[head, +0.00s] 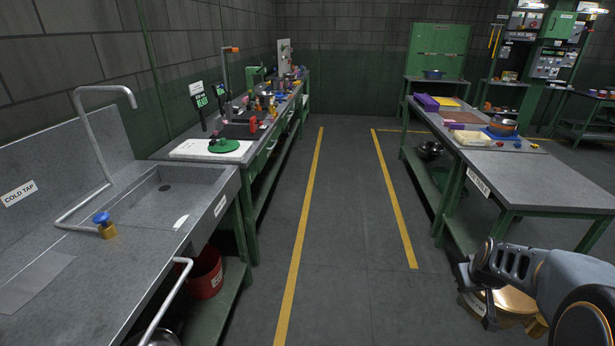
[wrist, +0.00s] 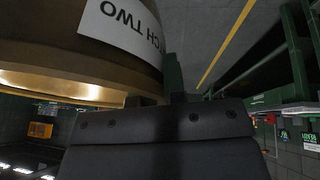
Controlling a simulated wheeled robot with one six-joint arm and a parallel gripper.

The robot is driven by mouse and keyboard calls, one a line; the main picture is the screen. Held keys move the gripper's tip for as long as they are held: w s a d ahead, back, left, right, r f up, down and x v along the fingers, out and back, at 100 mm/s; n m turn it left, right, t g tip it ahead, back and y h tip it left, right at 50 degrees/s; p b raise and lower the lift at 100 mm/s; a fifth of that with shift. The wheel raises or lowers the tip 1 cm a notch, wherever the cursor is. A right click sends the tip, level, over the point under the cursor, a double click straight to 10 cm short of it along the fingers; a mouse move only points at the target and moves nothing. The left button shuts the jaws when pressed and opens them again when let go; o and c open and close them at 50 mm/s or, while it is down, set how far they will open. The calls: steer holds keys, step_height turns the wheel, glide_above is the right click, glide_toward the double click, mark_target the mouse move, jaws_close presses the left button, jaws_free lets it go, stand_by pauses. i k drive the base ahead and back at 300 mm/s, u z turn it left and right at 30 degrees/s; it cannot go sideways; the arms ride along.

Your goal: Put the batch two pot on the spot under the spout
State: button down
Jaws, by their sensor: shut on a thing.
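The batch two pot (head: 513,301) is a brass-coloured pot at the lower right of the head view, partly hidden by my arm. In the wrist view the pot (wrist: 60,50) fills the upper left, with a white label reading "CH TWO" upside down. My gripper (wrist: 160,99) is shut on the pot. A grey tap with a bent spout (head: 106,90) and a blue knob stands over the sink (head: 205,178) at the left, beside a "COLD TAP" sign.
A red bucket (head: 205,273) stands under the sink counter, with a pale bent rail (head: 170,300) in front. A cluttered bench (head: 265,110) runs behind the sink. A table (head: 540,180) stands at the right. The floor between, with yellow lines, is clear.

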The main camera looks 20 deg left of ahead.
mark_target(172, 210)
steer(key=i, duration=2.15)
steer(key=u, duration=3.45)
steer(key=i, duration=1.5)
steer(key=u, duration=0.05)
